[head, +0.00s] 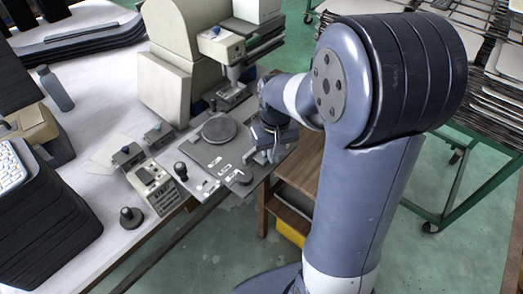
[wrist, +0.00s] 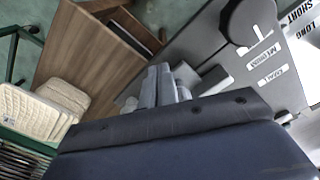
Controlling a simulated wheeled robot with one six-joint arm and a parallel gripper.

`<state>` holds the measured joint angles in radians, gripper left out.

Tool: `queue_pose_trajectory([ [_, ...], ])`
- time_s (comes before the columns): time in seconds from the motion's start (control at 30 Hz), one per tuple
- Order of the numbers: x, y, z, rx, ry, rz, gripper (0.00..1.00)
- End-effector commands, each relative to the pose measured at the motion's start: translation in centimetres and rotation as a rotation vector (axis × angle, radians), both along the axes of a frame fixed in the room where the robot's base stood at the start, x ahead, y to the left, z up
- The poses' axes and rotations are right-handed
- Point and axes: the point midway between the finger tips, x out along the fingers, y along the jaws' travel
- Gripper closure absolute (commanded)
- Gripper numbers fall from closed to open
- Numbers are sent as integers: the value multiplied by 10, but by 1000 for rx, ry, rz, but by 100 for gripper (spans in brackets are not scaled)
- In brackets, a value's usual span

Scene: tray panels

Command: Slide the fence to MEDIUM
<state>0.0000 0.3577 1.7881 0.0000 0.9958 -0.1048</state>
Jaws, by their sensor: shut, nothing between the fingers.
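A grey machine panel (head: 207,153) with a round disc (head: 219,128) and white label strips lies at the table's edge. In the wrist view, the panel (wrist: 205,45) shows labels (wrist: 264,50), one reading like MEDIUM, with LONG and SHORT farther right. I cannot tell surely which part is the fence. My gripper (head: 268,153) is at the panel's right edge. Its fingers (wrist: 158,84) are shut and empty; contact with the panel cannot be told.
A black ball knob (head: 181,169) and a control box (head: 152,184) stand left of the panel. A beige machine (head: 186,52) rises behind it. A wooden cabinet (head: 300,170) is below right. A green cart (head: 455,170) stands at far right.

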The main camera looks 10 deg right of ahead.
Motion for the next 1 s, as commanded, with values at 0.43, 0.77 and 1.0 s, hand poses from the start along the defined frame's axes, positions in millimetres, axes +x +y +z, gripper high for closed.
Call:
queue_pose_trajectory([
  [0.43,6,5,0,0,1,1,100],
  [0.77,17,12,0,0,-1,1,100],
  [1.0,25,18,1,0,-1,0,100],
])
